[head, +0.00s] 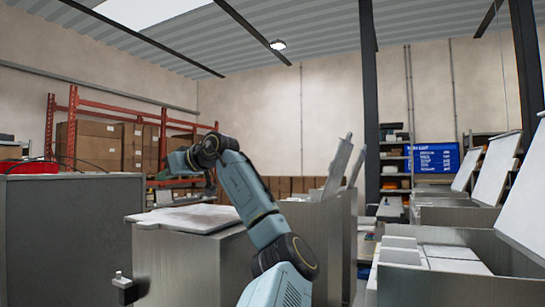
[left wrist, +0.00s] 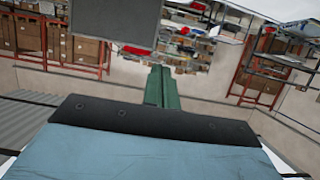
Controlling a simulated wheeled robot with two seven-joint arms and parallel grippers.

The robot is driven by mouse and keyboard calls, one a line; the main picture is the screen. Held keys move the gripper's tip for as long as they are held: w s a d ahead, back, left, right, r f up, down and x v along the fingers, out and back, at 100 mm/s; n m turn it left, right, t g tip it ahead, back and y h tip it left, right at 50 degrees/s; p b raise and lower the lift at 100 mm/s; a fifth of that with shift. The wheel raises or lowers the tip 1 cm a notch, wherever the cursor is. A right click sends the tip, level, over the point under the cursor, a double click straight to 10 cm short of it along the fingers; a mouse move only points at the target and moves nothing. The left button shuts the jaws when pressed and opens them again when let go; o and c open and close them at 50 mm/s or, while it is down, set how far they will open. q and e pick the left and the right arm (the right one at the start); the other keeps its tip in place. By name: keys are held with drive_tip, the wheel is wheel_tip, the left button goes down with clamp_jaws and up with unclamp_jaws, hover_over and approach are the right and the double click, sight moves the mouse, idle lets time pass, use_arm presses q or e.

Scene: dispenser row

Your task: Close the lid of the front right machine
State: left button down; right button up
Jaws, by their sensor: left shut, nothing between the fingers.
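At the front right of the head view stands a metal machine (head: 450,290) with white compartments inside. Its pale lid (head: 522,205) is raised and tilted back, cut off by the right picture edge. My left gripper (head: 166,174) is far to the left of it, above a nearer middle machine (head: 190,262) whose lid (head: 190,218) lies flat. In the left wrist view the green fingers (left wrist: 162,86) are together with nothing between them. I cannot tell whether the gripper touches anything. My right gripper is not in view.
Behind the middle machine another machine (head: 325,225) has a raised lid (head: 338,167). More open machines (head: 450,215) stand behind the front right one. A grey cabinet (head: 55,240) is at the left.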

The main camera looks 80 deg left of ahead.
use_arm(q)
drive_tip(key=w+d+r, duration=0.5)
drive_tip(key=w+r, duration=0.2)
drive_tip(key=r, duration=0.1)
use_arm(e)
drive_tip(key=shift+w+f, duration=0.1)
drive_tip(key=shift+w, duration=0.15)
use_arm(q)
drive_tip(key=shift+w+d+r, duration=0.1)
